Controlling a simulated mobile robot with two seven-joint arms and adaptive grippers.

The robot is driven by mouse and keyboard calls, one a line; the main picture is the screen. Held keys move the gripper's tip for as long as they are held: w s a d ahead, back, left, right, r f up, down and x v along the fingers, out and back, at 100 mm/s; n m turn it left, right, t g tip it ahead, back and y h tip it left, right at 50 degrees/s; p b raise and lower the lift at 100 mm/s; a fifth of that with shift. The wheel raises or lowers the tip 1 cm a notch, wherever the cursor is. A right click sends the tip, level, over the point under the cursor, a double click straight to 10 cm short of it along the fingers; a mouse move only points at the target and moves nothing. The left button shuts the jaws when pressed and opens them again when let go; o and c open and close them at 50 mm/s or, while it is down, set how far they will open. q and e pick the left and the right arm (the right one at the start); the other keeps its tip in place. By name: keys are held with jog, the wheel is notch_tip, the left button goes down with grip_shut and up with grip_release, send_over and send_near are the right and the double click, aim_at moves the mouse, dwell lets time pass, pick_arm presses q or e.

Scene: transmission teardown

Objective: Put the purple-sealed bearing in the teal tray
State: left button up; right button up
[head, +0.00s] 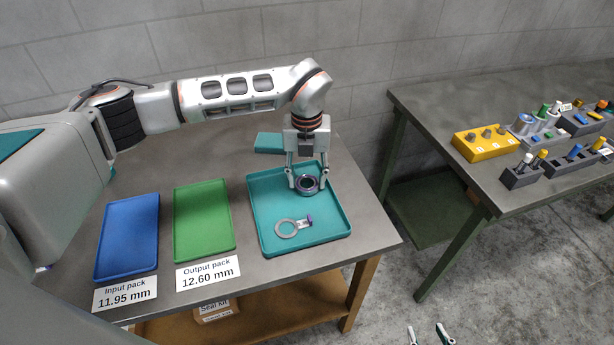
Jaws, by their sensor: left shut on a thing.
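My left gripper (305,180) reaches down over the teal tray (334,235) from behind. It is shut on a round, dark bearing (307,190) with a faint purple tint around its ring. The bearing is over the back half of the tray; I cannot tell whether it touches the tray floor. My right gripper (430,336) shows only as two fingertips at the bottom edge, spread apart with nothing seen between them.
A flat metal ring (287,229) with a purple-ended tab lies in the tray's front half. Blue (129,236) and green (203,221) trays stand to the left. A teal block (269,143) sits behind. A second table (430,125) at right carries yellow and dark tool holders.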

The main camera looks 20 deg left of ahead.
pick_arm(q)
jog(key=shift+f, duration=0.15)
jog(key=o, duration=1)
jog(key=shift+c, duration=0.2)
notch_tip(320, 180, up, 12)
jog(key=shift+r+b, duration=0.2)
jog(key=shift+b, duration=0.25)
jog(key=shift+s+f, duration=0.1)
